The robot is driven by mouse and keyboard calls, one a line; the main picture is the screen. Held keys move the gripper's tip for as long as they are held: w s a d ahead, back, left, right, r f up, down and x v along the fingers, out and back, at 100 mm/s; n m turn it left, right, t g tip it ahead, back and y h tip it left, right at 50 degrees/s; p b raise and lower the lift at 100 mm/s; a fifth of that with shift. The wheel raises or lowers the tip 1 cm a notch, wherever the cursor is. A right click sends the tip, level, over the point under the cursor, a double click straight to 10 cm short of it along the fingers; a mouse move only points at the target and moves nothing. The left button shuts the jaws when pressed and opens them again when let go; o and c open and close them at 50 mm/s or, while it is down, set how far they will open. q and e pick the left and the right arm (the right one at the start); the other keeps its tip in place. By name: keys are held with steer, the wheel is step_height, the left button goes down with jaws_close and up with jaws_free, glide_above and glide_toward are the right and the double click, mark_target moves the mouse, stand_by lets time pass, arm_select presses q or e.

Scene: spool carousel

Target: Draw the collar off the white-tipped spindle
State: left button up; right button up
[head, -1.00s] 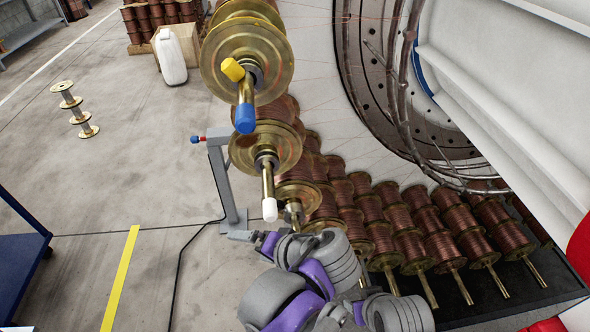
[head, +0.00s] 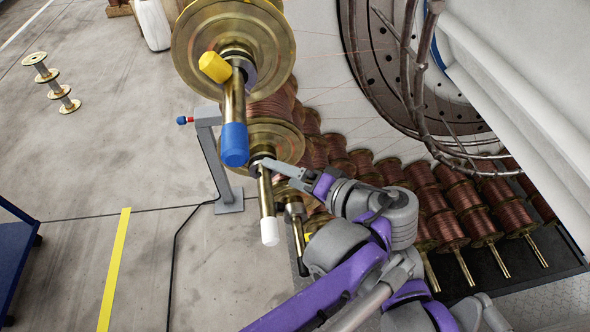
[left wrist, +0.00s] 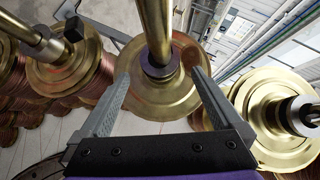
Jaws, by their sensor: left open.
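The white-tipped spindle (head: 267,193) is a brass rod ending in a white cap (head: 270,232), in front of a brass spool flange. Its collar (head: 257,167) is a dark grey ring around the rod near that flange. In the left wrist view the collar (left wrist: 160,66) sits around the rod, between my fingers and close to the flange face. My left gripper (head: 268,164) is open, its fingers on either side of the collar with gaps visible; it also shows in the left wrist view (left wrist: 160,78). My right gripper is not in view.
A larger spool above has yellow-tipped (head: 214,67) and blue-tipped (head: 235,145) spindles close by. Another collared spindle (head: 294,208) is just right of the white-tipped one. A grey post (head: 215,160) stands behind. Copper spools (head: 440,215) fill the right.

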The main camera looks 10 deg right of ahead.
mark_target(261, 166)
arm_select(q)
steer(key=x, duration=0.8)
steer(key=shift+a, duration=0.1)
steer(key=shift+w, duration=0.1)
